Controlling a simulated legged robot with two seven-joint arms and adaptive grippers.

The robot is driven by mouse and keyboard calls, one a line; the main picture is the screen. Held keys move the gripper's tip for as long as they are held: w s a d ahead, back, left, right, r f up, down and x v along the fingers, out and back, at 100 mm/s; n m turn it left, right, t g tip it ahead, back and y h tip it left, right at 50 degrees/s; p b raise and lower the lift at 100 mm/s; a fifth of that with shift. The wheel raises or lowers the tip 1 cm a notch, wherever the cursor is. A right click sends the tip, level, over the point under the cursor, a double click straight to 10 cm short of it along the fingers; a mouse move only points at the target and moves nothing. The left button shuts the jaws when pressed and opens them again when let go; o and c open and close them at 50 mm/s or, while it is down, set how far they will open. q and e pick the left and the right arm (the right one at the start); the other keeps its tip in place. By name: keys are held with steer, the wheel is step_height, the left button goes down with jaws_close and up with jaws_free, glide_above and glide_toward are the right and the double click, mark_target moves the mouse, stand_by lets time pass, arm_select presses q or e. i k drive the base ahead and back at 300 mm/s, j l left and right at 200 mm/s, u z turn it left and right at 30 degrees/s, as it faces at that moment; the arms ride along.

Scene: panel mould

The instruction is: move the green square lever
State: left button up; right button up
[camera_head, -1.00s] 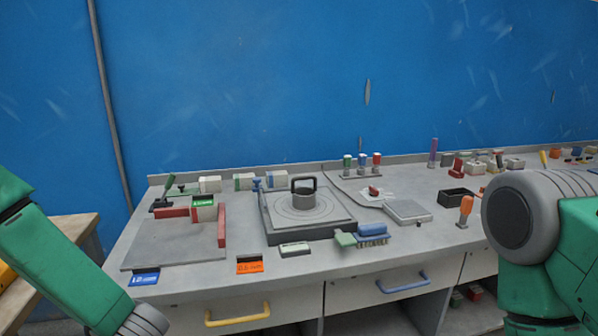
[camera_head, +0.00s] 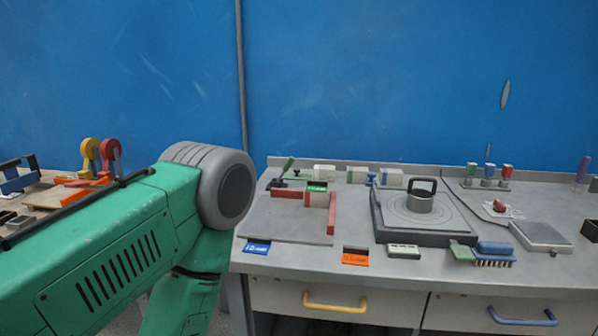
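A small lever with a green handle (camera_head: 287,166) stands at the back left corner of a flat grey plate (camera_head: 285,232) on the grey workbench. Neither gripper is in view.
Red bars (camera_head: 331,214) and a green-topped block (camera_head: 316,191) sit on the plate. A blue brush (camera_head: 494,251) lies near the front edge. A wooden table with yellow and red levers (camera_head: 110,152) is left.

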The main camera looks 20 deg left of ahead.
mark_target(290, 159)
steer(key=i+j, duration=0.15)
steer(key=j, duration=0.25)
steer(key=i+j, duration=0.15)
steer(key=j, duration=0.25)
steer(key=i+j, duration=0.15)
steer(key=j, duration=0.3)
